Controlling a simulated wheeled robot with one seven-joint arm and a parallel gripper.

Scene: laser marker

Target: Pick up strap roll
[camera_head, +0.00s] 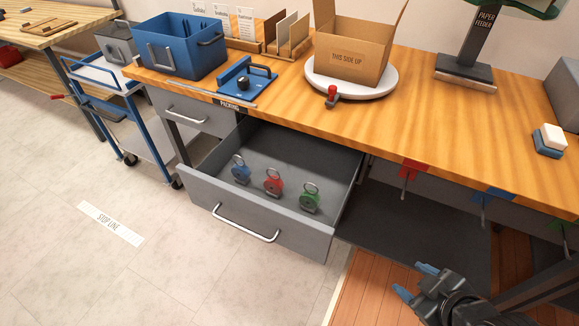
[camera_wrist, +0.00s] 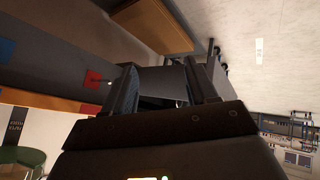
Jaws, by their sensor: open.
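An open grey drawer (camera_head: 245,232) under the packing table holds three ring-topped pieces: blue (camera_head: 240,170), red (camera_head: 273,182) and green (camera_head: 310,197). They stand apart from each other. I cannot tell whether any of these is the strap roll, and I see no other thing that is clearly one. My gripper (camera_head: 414,281) is at the lower right of the head view, right of the drawer and below table height. Its blue-tipped fingers are apart with nothing between them. In the wrist view the two dark fingers (camera_wrist: 160,66) are also spread and empty.
The wooden table (camera_head: 440,120) bears a blue tote (camera_head: 170,60), a blue fixture (camera_head: 245,85) and an open carton (camera_head: 345,65) on a white turntable (camera_head: 380,82). Red and blue clamps hang at its front edge. A cart (camera_head: 135,110) stands left. Floor before the drawer is clear.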

